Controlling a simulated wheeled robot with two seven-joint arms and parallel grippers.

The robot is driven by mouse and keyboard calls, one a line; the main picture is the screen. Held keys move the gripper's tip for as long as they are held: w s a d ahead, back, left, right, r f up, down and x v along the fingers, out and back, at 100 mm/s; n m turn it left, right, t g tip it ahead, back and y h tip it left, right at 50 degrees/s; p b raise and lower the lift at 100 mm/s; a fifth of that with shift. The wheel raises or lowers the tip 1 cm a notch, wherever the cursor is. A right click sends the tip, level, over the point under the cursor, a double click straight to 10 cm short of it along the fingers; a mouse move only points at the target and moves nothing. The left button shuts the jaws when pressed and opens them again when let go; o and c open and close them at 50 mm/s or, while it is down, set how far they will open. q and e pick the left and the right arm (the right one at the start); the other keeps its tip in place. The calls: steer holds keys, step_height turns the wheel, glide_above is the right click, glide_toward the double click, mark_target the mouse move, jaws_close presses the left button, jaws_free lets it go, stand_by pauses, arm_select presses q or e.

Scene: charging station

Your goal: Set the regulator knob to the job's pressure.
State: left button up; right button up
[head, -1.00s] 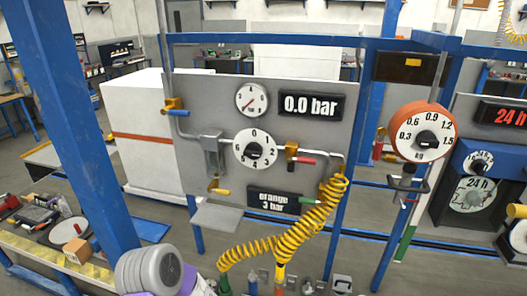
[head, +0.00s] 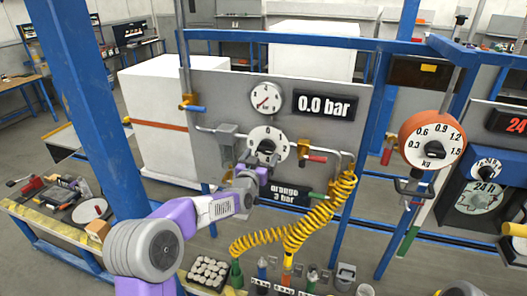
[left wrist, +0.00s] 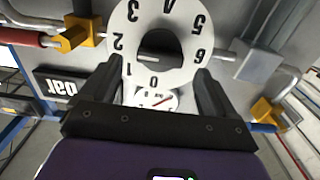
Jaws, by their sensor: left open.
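The regulator dial (head: 283,147) is a white numbered disc on the grey panel, and it shows large and turned over in the left wrist view (left wrist: 122,28). The knob at its middle is mostly hidden by my gripper in the head view; its pointer direction cannot be told. My left gripper (head: 262,158) is in front of the dial; in the left wrist view its open fingers (left wrist: 160,72) stand apart on either side of the dial's lower half. The display (head: 325,105) reads 0.0 bar. A label (head: 285,194) reads orange 3 bar. The round gauge (head: 266,97) has a red needle pointing lower left.
A coiled yellow hose (head: 318,215) hangs at the panel's lower right. A red-handled valve (head: 316,158) sits right of the dial, and a blue-handled one (head: 193,107) at upper left. An orange kg scale (head: 409,128) hangs at right. A blue post (head: 75,90) stands left.

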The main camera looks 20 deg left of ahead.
mark_target(266, 149)
arm_select(q)
steer(key=shift+w+p, duration=0.35)
steer(key=shift+w, duration=1.1)
steer(key=shift+c, duration=0.4)
steer(key=c, duration=1)
